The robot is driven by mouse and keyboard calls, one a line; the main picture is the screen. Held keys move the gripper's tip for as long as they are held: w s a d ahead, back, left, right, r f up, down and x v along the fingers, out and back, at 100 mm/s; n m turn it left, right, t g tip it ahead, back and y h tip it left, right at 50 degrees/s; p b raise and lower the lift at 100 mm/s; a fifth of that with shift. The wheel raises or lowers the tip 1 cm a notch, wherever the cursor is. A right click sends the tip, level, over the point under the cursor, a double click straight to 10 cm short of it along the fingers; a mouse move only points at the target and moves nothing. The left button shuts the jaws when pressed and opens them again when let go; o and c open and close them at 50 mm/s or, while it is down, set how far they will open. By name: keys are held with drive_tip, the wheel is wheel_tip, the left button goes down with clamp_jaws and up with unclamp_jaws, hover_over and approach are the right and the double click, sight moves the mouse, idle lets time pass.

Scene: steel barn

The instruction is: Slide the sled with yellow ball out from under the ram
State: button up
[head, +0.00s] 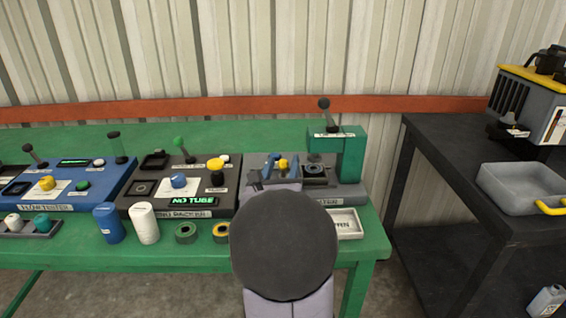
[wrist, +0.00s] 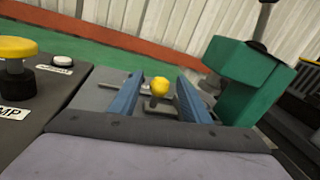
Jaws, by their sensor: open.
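The yellow ball (head: 283,163) sits on the sled, which is largely hidden by my arm in the head view. In the wrist view the yellow ball (wrist: 160,86) stands on a short dark post between my two blue fingers. A grey sled part (wrist: 158,106) shows beneath it. My gripper (wrist: 160,100) is open, with a finger on each side of the ball and a gap on both sides. The ram (head: 314,157) hangs below the green press frame (head: 345,155), right of the ball, over a dark square part (head: 316,174). The press frame also shows in the wrist view (wrist: 245,80).
A black-topped panel with a NO TUBE display (head: 194,200) stands left of the press. A white tray (head: 346,223) lies in front of the press. Blue (head: 109,223) and white (head: 144,224) cylinders stand along the green table's front. A dark side table (head: 440,150) is at right.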

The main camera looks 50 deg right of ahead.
drive_tip(key=shift+w+d, duration=0.15)
drive_tip(key=shift+d, duration=0.05)
clamp_jaws()
drive_tip(key=shift+w+a+b, duration=1.7)
drive_tip(key=shift+w+a, duration=0.8)
unclamp_jaws()
drive_tip(key=shift+s, duration=0.1)
drive_tip(key=shift+b+v, duration=0.35)
drive_tip(key=shift+v, duration=3.25)
